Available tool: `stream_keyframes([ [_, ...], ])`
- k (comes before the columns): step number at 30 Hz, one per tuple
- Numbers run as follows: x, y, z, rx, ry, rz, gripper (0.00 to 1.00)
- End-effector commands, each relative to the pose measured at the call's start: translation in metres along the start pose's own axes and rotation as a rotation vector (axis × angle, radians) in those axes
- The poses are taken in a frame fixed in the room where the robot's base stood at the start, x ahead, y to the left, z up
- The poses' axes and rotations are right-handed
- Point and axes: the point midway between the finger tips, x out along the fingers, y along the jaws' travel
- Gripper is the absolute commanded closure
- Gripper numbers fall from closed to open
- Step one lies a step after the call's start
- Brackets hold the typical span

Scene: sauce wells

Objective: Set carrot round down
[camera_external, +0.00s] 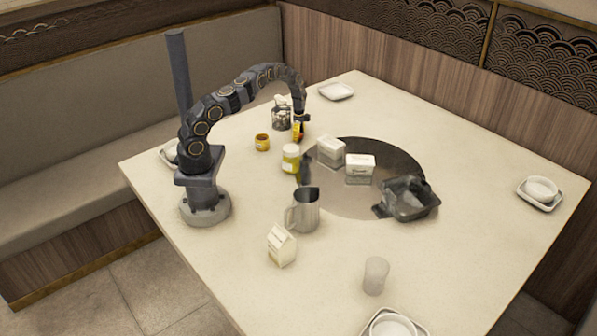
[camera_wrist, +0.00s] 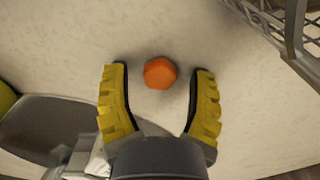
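The carrot round (camera_wrist: 160,72) is a small orange piece in the wrist view, seen against the pale tabletop (camera_wrist: 60,50). My gripper (camera_wrist: 160,73) has its two yellow fingers spread, one on each side of the carrot round. There is a visible gap on both sides, and the fingers do not touch it. In the external view my gripper (camera_external: 299,132) is low over the table, beside the wire basket. The carrot round cannot be made out clearly there.
A wire basket (camera_external: 281,117) stands just left of my gripper. White boxes (camera_external: 360,164) and a dark tray (camera_external: 410,200) are on the round metal plate (camera_external: 385,152). A metal pitcher (camera_external: 305,212) stands in front.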

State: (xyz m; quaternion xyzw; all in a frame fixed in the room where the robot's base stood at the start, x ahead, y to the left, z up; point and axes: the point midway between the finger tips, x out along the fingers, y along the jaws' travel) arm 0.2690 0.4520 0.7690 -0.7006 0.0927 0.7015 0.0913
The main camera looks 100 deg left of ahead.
Motion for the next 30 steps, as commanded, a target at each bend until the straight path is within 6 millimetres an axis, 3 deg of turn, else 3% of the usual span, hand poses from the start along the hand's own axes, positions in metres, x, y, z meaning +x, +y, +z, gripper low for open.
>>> stream_keyframes([
  [11,-0.011,-0.001,-0.001,0.000,0.002,-0.003,0.43],
  [24,-0.097,-0.001,0.000,0.000,0.002,-0.004,0.43],
  [30,-0.120,-0.001,0.000,-0.001,0.001,-0.004,0.43],
])
